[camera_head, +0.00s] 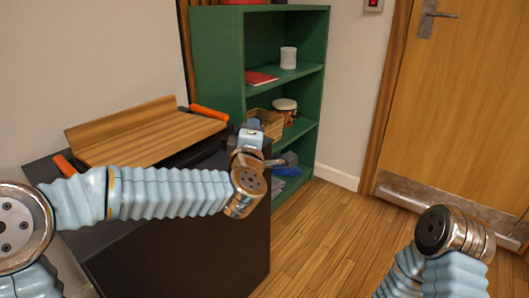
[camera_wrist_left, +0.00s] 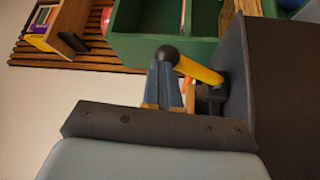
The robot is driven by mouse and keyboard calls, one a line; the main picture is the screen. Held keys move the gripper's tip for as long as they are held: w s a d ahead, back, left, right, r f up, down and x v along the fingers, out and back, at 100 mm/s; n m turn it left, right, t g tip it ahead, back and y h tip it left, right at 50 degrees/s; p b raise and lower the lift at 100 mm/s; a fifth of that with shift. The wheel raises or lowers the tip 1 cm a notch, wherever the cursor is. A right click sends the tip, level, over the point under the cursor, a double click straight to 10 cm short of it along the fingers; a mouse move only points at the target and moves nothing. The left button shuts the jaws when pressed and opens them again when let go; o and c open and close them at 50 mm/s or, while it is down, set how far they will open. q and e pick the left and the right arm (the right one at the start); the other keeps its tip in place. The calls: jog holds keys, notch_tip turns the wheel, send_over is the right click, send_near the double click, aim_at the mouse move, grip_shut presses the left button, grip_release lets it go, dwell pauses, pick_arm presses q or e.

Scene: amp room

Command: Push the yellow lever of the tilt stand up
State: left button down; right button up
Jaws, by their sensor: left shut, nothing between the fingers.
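The yellow lever (camera_wrist_left: 200,70) shows in the left wrist view, with a round black knob (camera_wrist_left: 167,54) at its left end. Its right end meets a dark fitting beside a dark grey panel (camera_wrist_left: 236,70). My left gripper (camera_wrist_left: 165,78) is shut and empty, its blue fingertips just below the knob in the picture; I cannot tell whether they touch. In the head view my left wrist (camera_head: 247,185) is beside the dark cabinet (camera_head: 185,255), and the lever cannot be made out there. My right gripper is out of view.
A wooden board (camera_head: 150,140) lies tilted on the cabinet, with orange handles (camera_head: 209,112) near it. A green shelf (camera_head: 218,60) behind holds a white cup (camera_head: 288,57), a red book (camera_head: 261,78) and a basket (camera_head: 265,122). The floor (camera_head: 325,235) to the right is clear.

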pick_arm(q)
jog(key=w+a+r+n+g+p, duration=0.3)
jog(key=a+n+p, duration=0.2)
jog(key=p, duration=0.1)
jog(key=shift+w+g+p, duration=0.3)
jog(key=shift+w+g, duration=0.1)
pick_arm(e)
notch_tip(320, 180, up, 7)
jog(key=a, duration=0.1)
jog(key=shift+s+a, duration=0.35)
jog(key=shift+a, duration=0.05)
